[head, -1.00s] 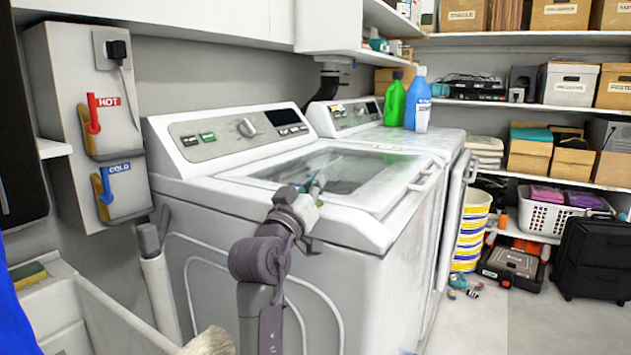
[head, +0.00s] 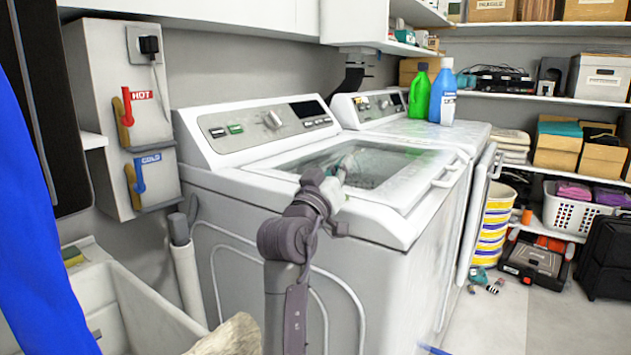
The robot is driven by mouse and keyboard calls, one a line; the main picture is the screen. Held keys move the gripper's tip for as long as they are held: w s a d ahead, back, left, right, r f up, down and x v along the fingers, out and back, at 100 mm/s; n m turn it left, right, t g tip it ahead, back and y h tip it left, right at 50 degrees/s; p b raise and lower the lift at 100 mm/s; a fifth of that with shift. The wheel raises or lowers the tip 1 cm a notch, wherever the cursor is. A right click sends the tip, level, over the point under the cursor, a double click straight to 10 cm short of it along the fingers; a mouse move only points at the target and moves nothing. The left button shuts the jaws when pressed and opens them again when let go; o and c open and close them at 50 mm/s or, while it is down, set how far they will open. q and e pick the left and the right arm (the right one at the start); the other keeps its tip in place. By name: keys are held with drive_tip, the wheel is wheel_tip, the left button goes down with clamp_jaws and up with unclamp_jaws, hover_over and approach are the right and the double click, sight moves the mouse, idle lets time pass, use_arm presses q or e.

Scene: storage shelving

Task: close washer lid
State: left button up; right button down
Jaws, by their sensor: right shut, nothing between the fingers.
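The white washer (head: 300,225) stands in the middle of the head view. Its lid (head: 350,165), with a glass window and a white frame, lies flat over the top, with its handle (head: 450,172) at the right. I see no clear gap under the lid from here. My right gripper (head: 346,166) is over the front part of the lid, low against the glass. Its fingers look closed with nothing in them. I cannot tell whether it touches the glass. My left gripper is not in view.
A dryer (head: 420,131) stands beyond, with a green bottle (head: 421,97) and a blue bottle (head: 443,95) on top. Its front door (head: 478,220) stands ajar. A sink (head: 140,305) is at lower left. A laundry basket (head: 572,210) sits on the right shelf.

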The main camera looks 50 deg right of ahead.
wheel_tip(320, 180, up, 2)
drive_tip(key=shift+p, duration=0.55)
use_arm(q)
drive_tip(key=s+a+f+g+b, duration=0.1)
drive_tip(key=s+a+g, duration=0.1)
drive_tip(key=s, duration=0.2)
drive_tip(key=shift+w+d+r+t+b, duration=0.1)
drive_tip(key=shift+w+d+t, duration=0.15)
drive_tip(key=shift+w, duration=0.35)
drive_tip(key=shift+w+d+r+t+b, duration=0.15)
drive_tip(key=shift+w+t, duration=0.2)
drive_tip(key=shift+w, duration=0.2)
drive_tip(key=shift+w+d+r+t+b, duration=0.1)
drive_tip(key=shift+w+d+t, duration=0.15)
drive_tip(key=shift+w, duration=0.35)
use_arm(e)
drive_tip(key=w+v, duration=0.1)
drive_tip(key=v, duration=0.9)
drive_tip(key=shift+f, duration=0.2)
drive_tip(key=shift+s, duration=0.1)
